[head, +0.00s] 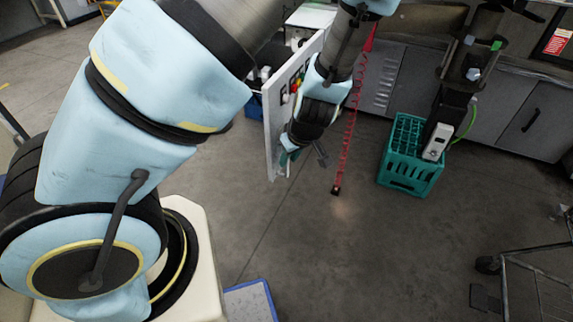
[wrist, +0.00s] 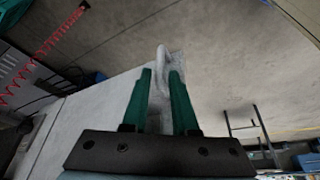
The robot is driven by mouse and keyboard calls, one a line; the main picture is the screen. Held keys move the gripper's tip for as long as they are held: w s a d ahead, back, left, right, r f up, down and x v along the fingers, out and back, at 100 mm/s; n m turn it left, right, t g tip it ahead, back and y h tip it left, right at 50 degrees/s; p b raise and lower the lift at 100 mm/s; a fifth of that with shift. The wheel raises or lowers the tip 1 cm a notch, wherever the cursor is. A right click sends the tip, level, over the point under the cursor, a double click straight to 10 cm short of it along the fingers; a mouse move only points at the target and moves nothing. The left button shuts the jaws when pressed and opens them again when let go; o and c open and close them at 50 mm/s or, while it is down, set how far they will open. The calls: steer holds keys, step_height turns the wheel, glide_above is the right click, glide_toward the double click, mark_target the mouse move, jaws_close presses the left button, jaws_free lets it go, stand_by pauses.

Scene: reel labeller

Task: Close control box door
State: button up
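The control box door (head: 279,108) stands open in the head view, a light grey panel seen nearly edge-on, with coloured buttons on its right-hand face. The white control box (head: 311,18) is behind it, partly covered by my arm. My gripper (head: 288,158) is at the door's lower part. In the wrist view, my gripper (wrist: 161,74) has its two green fingers apart, with a pale grey handle (wrist: 163,58) in line with the gap between them. The door surface (wrist: 92,120) fills the area left of the fingers. Contact between fingers and handle cannot be made out.
A green crate (head: 411,178) stands on the floor to the right. A red coiled cable (head: 353,110) hangs right of my gripper. A metal cart (head: 535,285) is at lower right. The floor in the middle is clear.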

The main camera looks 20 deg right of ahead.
mark_target(287, 173)
steer(key=shift+x, duration=1.9)
steer(key=shift+c, duration=0.3)
jaws_close()
